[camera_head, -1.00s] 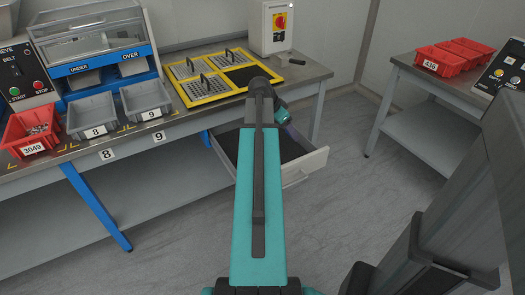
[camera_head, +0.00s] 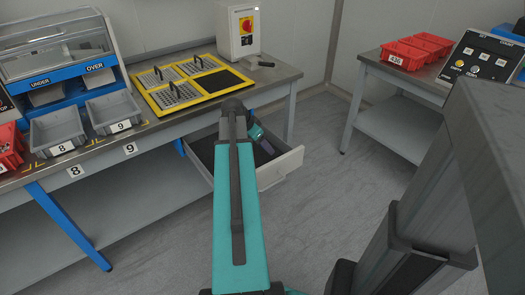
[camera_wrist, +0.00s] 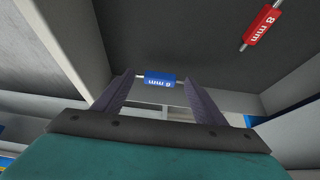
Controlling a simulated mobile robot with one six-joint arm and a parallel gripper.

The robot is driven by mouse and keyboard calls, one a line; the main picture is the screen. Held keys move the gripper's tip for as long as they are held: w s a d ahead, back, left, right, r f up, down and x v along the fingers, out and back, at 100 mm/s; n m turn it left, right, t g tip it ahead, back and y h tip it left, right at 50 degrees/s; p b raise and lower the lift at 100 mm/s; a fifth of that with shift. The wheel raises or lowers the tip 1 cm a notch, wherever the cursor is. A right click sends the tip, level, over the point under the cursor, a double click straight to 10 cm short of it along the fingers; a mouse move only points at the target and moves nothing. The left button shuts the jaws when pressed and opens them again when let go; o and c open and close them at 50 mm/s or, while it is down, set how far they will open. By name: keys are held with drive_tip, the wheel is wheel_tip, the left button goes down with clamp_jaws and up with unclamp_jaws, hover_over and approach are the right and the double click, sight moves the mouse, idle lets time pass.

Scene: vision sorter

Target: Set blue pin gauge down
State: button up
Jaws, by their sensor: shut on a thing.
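The blue pin gauge (camera_wrist: 160,80), marked 8 mm, lies crosswise between the two fingertips of my gripper (camera_wrist: 158,82). The fingers are shut on its thin metal ends. A red pin gauge (camera_wrist: 262,25), also marked 8 mm, lies on the dark drawer floor at the upper right of the wrist view. In the head view my gripper (camera_head: 264,144) is low over the open drawer (camera_head: 284,168) under the bench. The blue gauge is hidden there. I cannot tell whether it touches the drawer floor.
The bench above carries a yellow-framed tray (camera_head: 186,82) with handled inserts, grey bins 8 (camera_head: 57,130) and 9 (camera_head: 113,112), and a switch box (camera_head: 238,30). Red bins (camera_head: 404,54) stand on the right bench. Drawer walls surround the gripper. Floor between the benches is clear.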

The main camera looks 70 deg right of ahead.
drive_tip(key=shift+f, duration=0.1)
drive_tip(key=shift+f+b, duration=0.35)
drive_tip(key=shift+f, duration=1.5)
drive_tip(key=shift+f, duration=0.1)
drive_tip(key=o, duration=1.1)
drive_tip(key=p+v, duration=0.2)
drive_tip(key=v, duration=1)
